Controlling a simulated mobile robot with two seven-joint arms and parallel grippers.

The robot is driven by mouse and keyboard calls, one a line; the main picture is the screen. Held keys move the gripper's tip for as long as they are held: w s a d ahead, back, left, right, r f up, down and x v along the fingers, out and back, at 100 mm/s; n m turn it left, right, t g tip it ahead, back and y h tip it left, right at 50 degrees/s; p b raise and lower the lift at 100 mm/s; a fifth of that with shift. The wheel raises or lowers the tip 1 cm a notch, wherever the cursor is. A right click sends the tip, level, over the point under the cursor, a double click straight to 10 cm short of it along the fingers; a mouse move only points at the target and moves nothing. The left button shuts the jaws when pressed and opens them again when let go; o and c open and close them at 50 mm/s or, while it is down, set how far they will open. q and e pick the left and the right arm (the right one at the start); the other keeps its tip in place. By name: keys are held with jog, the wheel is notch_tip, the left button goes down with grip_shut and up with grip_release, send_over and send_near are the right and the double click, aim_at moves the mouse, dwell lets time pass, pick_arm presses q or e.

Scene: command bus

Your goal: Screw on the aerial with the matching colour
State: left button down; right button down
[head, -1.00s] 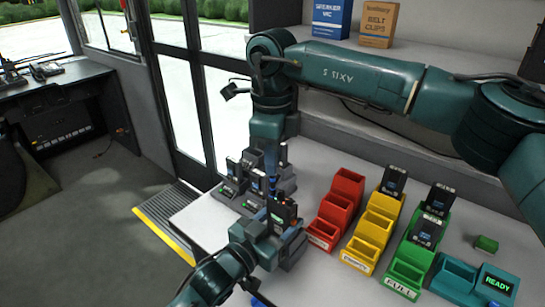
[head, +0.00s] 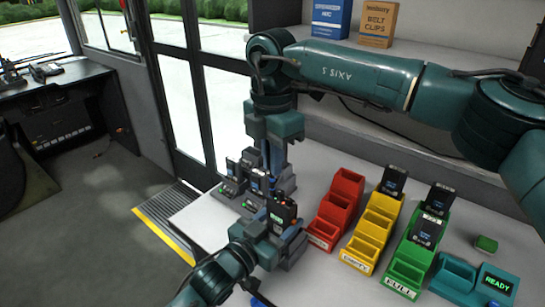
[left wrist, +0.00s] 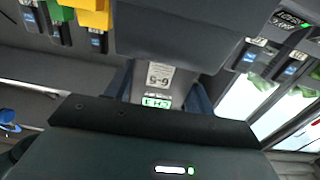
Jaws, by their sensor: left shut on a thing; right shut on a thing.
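My left gripper (head: 270,238) is shut on a dark handheld radio (head: 282,212), held upright in front of the charger rack (head: 289,186). In the left wrist view, the radio's grey body (left wrist: 160,72) is between my fingers, with a pale label and a small green display. My right gripper (head: 272,148) points down above the rack, behind and above the held radio. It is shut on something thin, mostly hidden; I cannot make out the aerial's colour. Several dark radios (head: 229,186) stand in the rack.
Stepped red (head: 337,202), yellow (head: 372,227) and green (head: 414,251) bins stand to the right; black radios are in the yellow and green ones. A teal tray (head: 455,278) with a READY screen (head: 497,283) and a small green block (head: 486,244) are further right.

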jog(key=shift+m, duration=0.4)
jog(key=c, duration=1.4)
grip_release()
jog(key=shift+c, duration=0.2)
notch_tip(320, 180, up, 12)
pick_arm(q)
jog(key=shift+c, duration=2.3)
grip_release()
